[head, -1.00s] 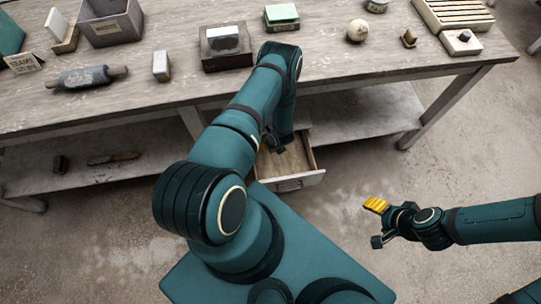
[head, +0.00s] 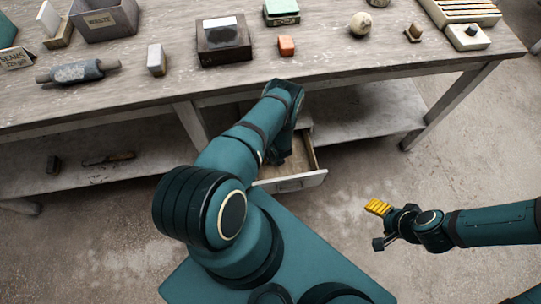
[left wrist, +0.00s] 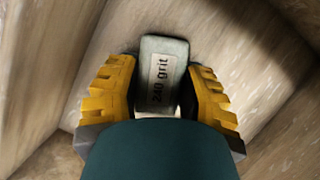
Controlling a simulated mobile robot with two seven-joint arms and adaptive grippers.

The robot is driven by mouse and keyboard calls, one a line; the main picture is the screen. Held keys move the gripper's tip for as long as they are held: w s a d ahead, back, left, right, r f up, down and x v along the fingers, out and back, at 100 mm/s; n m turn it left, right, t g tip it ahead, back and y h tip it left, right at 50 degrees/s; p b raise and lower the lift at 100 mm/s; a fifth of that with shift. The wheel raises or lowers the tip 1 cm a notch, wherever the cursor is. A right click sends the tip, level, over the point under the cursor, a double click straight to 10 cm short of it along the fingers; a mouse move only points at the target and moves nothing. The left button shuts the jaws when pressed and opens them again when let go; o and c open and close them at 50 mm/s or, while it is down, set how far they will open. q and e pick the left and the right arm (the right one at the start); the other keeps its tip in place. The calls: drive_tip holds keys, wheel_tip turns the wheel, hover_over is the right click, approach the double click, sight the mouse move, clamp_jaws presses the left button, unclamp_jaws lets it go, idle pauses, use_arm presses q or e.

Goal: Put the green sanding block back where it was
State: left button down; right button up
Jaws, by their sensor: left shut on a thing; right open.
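My left gripper (left wrist: 160,72) is shut on a grey-green block (left wrist: 165,62) labelled "240 grit", with a yellow finger on each side. In the left wrist view, pale wooden surfaces surround the block. In the head view my left arm reaches down into the open drawer (head: 291,184) under the workbench, and the arm hides the held block. My right gripper (head: 378,226) is open and empty, out over the floor at the right.
On the workbench (head: 340,75) are an orange block (head: 286,46), a dark box (head: 222,54), a green-topped labelled item (head: 281,10), a pale sphere (head: 360,24), a rolling pin (head: 78,72) and a small upright block (head: 156,60). The lower shelf (head: 360,115) is bare at right.

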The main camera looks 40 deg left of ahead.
use_arm(q)
drive_tip(key=c, duration=0.6)
unclamp_jaws()
drive_tip(key=shift+f, duration=0.15)
